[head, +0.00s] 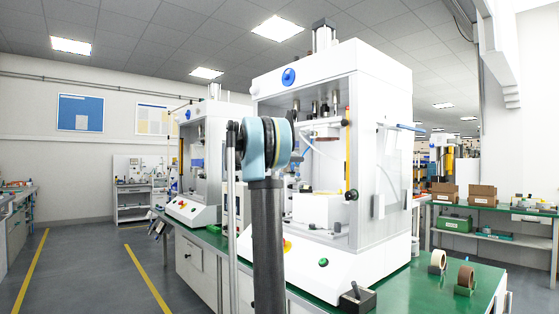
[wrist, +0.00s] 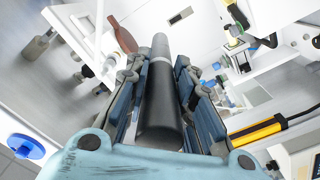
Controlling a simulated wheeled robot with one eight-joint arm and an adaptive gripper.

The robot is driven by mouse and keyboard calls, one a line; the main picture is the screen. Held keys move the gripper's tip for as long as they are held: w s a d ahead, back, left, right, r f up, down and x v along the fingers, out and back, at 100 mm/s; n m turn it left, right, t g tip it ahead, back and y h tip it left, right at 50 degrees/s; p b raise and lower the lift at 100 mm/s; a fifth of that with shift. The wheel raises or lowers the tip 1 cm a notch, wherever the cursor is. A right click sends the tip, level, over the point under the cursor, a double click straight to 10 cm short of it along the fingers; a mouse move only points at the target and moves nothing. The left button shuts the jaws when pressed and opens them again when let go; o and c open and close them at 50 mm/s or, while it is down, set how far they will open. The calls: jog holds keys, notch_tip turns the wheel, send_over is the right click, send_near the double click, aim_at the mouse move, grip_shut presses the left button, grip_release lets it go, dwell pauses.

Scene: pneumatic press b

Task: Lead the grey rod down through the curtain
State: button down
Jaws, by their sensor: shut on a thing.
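In the wrist view the grey rod (wrist: 161,90) is a thick dark cylinder with a pale band and a lighter grey far end. My gripper (wrist: 158,72) is shut on it, with a blue-grey finger on each side. The rod points away from the palm, and its far end sticks out past the fingertips. A yellow bar (head: 347,150), likely one post of the curtain, stands upright at the front right of the press opening. A yellow-orange bar (wrist: 255,130) with black ends shows at right in the wrist view. In the head view my arm hides the gripper and rod.
The white press (head: 385,150) stands on a green bench (head: 425,285). A second press (head: 208,150) stands behind to the left. The floor at left is clear.

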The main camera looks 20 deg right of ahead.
notch_tip(320, 180, down, 16)
dwell(1.8)
jog(key=v, duration=1.4)
jog(key=shift+r, duration=0.15)
dwell(0.5)
